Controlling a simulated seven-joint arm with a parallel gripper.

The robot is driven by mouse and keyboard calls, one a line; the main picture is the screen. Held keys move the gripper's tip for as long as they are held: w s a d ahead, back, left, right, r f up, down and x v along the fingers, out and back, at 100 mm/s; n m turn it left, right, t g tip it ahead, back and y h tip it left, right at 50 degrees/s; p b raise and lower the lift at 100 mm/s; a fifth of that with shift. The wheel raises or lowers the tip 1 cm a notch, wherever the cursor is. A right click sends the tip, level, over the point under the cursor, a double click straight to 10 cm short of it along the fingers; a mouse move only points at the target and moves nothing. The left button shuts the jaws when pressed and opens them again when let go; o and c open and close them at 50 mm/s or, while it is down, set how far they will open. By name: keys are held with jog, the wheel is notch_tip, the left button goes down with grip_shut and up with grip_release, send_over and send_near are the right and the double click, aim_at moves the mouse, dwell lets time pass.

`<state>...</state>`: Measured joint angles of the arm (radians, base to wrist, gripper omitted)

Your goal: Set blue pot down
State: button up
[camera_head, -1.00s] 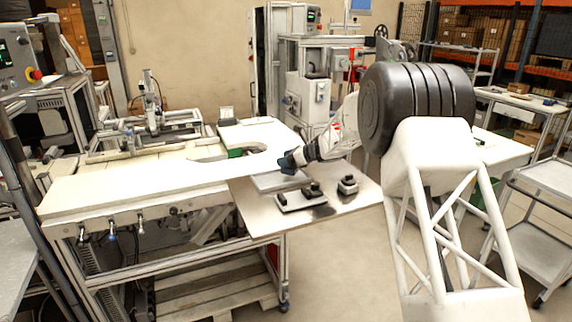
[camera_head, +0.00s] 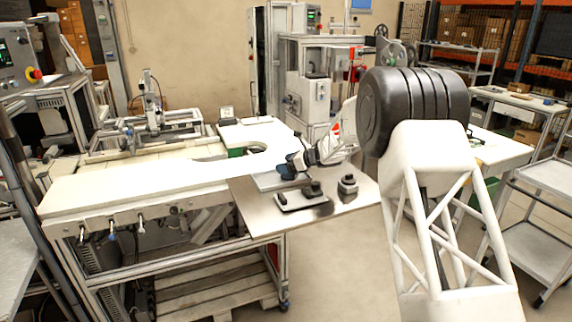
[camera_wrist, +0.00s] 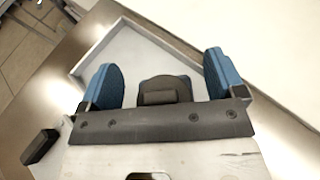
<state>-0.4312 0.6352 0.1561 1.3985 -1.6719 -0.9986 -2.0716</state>
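My gripper (camera_head: 294,166) is low over the pale, shallow tray (camera_head: 266,182) on the metal side plate. In the wrist view its two blue fingers (camera_wrist: 164,80) stand wide apart. A dark, rounded piece with a raised block (camera_wrist: 163,97) sits between them, with a visible gap on each side. It looks dark grey rather than blue, so I cannot tell if it is the blue pot. The tray shows behind it in the wrist view (camera_wrist: 128,55). In the head view the gripper hides what is beneath it.
On the metal plate (camera_head: 262,222), a pale base with black parts (camera_head: 301,197) and a small dark block (camera_head: 348,184) stand close in front and to the right. The long white worktop (camera_head: 130,186) to the left is largely clear.

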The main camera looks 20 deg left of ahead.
jog(key=shift+r, duration=0.15)
jog(key=shift+d, duration=0.15)
jog(key=v, duration=1.1)
jog(key=shift+d+r, duration=0.15)
jog(key=shift+d, duration=0.2)
dwell(0.5)
